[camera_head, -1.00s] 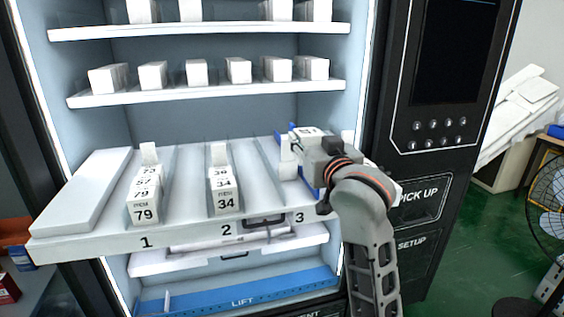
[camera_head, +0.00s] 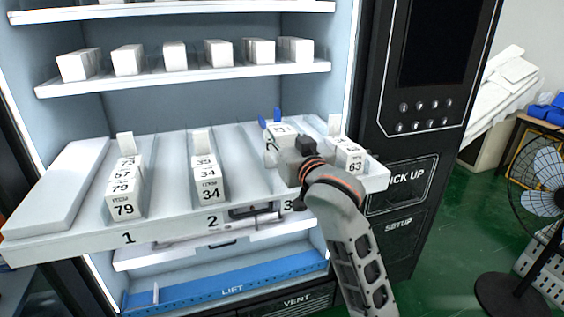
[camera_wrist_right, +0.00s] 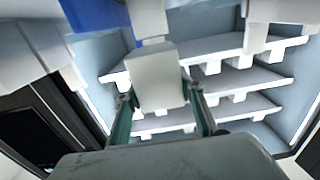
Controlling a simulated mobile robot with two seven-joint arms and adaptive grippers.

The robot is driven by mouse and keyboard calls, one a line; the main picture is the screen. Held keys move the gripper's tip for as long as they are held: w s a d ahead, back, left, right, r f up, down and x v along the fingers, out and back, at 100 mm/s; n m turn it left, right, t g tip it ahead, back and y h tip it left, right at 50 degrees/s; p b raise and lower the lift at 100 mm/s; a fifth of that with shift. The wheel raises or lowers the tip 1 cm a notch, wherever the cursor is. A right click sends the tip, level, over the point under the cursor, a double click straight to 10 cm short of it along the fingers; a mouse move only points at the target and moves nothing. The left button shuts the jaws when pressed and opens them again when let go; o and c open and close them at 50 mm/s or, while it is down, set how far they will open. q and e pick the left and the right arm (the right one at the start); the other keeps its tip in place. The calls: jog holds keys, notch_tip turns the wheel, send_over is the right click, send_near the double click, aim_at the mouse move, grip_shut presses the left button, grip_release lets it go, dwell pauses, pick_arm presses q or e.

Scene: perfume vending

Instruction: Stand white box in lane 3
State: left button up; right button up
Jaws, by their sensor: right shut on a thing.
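A white box (camera_head: 283,129) with a number label on its top is at the back part of lane 3 in the head view. My right gripper (camera_head: 287,141) is shut on this white box. In the wrist view the box (camera_wrist_right: 158,78) sits between the two greenish fingers. The lane 3 mark (camera_head: 288,205) is on the shelf's front edge, and my arm covers part of the lane. I cannot tell whether the box touches the lane floor. My left gripper is not in view.
Lane 1 holds boxes marked 79 (camera_head: 125,204), and lane 2 holds boxes marked 34 (camera_head: 208,190). Boxes marked 63 (camera_head: 351,160) stand just right of my right gripper. The pulled-out shelf (camera_head: 60,239) has bare floor between rows. A fan (camera_head: 543,180) stands far right.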

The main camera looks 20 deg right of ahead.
jog(key=shift+f, duration=3.4)
jog(key=o, duration=1.1)
jog(key=shift+f, duration=0.1)
